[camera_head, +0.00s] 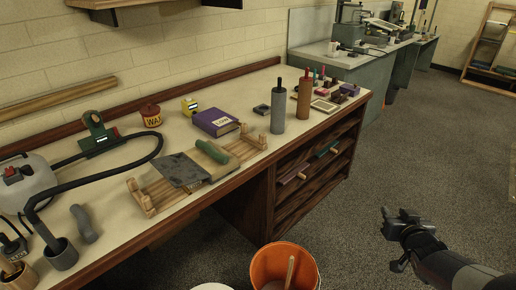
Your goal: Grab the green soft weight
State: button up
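A green soft weight (212,152), a short rounded roll, lies on an open grey-covered book (180,169). The book rests on a slatted wooden cradle (157,193) on the workbench, near its front edge. My gripper (391,239) is at the lower right, over the carpeted floor, well right of the bench and far from the weight. Its dark fingers look apart, with nothing seen between them.
The workbench (245,100) also holds a purple book (216,122), a red tin (151,115), a green tool (97,134), a hose (90,178) and two upright rollers (278,111). An orange bucket (304,272) stands on the floor before it. Carpet (440,140) at right is clear.

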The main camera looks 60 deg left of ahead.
aim_at(221, 158)
jog(key=i+j+u, duration=0.15)
jog(key=u, duration=0.25)
jog(key=i+j+u, duration=0.1)
jog(key=i+u, duration=0.15)
jog(key=u, duration=0.15)
jog(key=i+u, duration=0.2)
jog(key=u, duration=0.2)
jog(key=i+u, duration=0.25)
jog(key=u, duration=0.15)
jog(key=i+u, duration=0.2)
jog(key=i, duration=0.15)
